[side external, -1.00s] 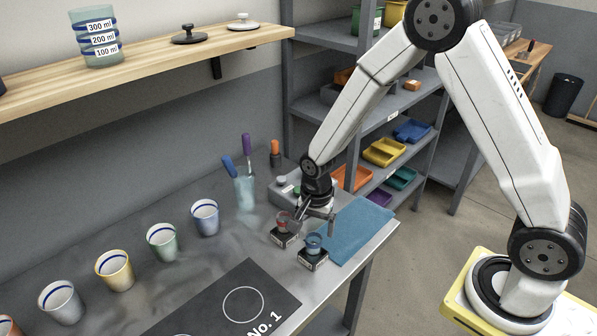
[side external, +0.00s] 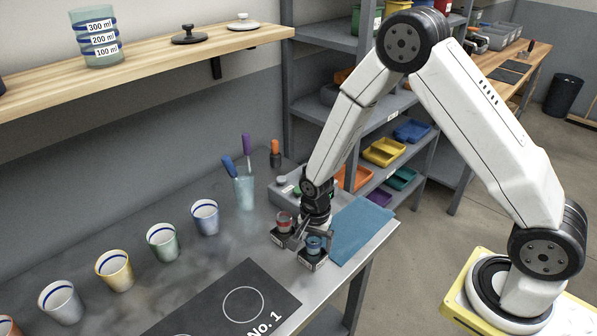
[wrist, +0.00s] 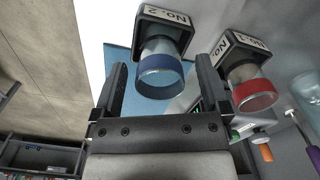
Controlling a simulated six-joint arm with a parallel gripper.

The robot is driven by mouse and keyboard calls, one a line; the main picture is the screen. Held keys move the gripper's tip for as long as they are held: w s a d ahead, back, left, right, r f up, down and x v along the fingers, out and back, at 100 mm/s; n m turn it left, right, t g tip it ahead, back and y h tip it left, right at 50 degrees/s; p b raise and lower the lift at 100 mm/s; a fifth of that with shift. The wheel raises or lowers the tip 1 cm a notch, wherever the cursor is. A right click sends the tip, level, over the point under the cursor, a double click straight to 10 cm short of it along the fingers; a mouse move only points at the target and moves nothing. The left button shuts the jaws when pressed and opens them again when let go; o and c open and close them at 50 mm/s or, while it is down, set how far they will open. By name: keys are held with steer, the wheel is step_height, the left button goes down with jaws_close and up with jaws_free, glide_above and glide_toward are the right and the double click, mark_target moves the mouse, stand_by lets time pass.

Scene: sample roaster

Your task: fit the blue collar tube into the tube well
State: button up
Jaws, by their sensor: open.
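The blue collar tube (side external: 315,244) is a short clear tube with a blue band, upright in a small dark block labelled No. 2 (wrist: 178,18). In the wrist view the tube (wrist: 160,68) sits between the two fingers of my gripper (wrist: 160,66). The gripper is open, with a finger on each side of the tube; I cannot tell whether either touches it. In the side view my gripper (side external: 315,234) is low at the tube, partly covering the area behind it. I cannot make out a separate empty tube well.
A red collar tube (side external: 284,220) stands close by in a matching block, also beside the right finger in the wrist view (wrist: 256,92). A blue mat (side external: 362,228) lies right of the blocks. A tool cup (side external: 244,192) and a grey box (side external: 284,190) stand behind.

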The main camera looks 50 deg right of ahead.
jaws_close()
stand_by(0.3)
steer(key=shift+r, duration=0.4)
steer(key=shift+r, duration=1.15)
steer(key=s+r, duration=0.9)
steer(key=s, duration=0.4)
steer(key=shift+s+d+r, duration=0.35)
steer(key=shift+s+r, duration=0.05)
steer(key=shift+s, duration=0.1)
stand_by(0.5)
stand_by(0.6)
